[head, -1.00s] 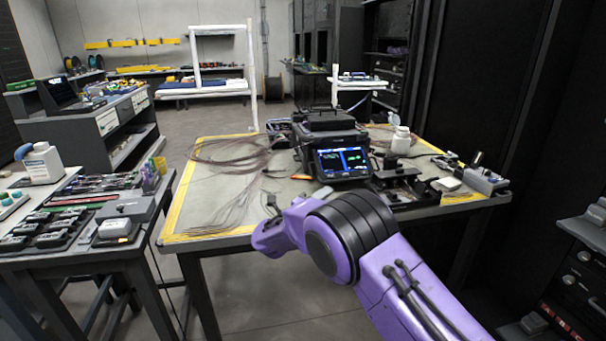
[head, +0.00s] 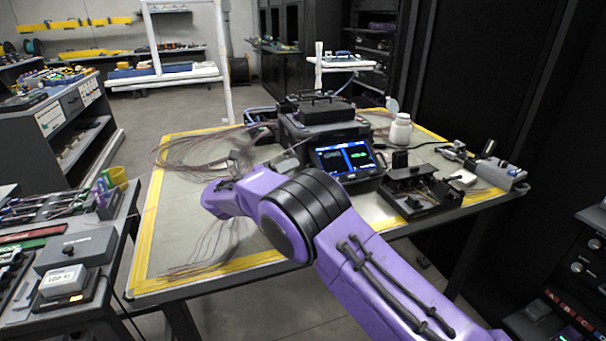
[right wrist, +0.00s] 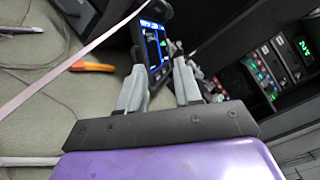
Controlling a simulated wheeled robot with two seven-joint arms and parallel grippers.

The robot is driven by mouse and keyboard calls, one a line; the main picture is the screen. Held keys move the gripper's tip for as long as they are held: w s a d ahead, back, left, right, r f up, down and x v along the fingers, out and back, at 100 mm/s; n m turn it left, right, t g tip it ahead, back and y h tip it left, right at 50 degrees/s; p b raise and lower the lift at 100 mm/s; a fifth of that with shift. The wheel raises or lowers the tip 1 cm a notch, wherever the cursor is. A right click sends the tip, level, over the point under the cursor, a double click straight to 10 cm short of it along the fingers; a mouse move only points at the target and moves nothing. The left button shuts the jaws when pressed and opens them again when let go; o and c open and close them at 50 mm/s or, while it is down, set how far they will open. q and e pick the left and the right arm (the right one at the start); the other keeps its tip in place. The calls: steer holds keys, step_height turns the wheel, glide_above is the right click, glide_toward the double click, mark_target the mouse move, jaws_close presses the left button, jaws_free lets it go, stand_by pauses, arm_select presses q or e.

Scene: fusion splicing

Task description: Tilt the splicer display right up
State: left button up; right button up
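The splicer (head: 316,121) is a dark boxy unit with a top handle, standing on the work table. Its display (head: 346,158) is a lit screen on the front, facing me and leaning back somewhat. The display also shows in the right wrist view (right wrist: 153,44), just beyond the fingers. My purple right arm reaches over the table's front edge, and its gripper (head: 240,160) is left of the display, partly hidden by the wrist. In the right wrist view the gripper (right wrist: 157,80) has its two grey fingers apart with nothing visible between them. My left gripper is not in view.
The work table (head: 205,255) has yellow edge tape. Thin fibre coils (head: 200,155) lie left of the splicer. A white bottle (head: 400,132) and a black fixture (head: 420,192) stand to its right. An orange tool (right wrist: 92,66) lies near the fingers. A side table holds a grey box (head: 75,248).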

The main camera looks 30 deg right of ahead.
step_height(320, 180, down, 5)
steer(key=shift+f, duration=0.1)
steer(key=d, duration=0.2)
steer(key=w+d, duration=0.1)
steer(key=d, duration=0.2)
steer(key=d+p, duration=0.1)
steer(key=d, duration=0.1)
steer(key=shift+w+d+f, duration=0.15)
steer(key=shift+w+d, duration=0.1)
steer(key=shift+w, duration=0.05)
jaws_close()
stand_by(0.8)
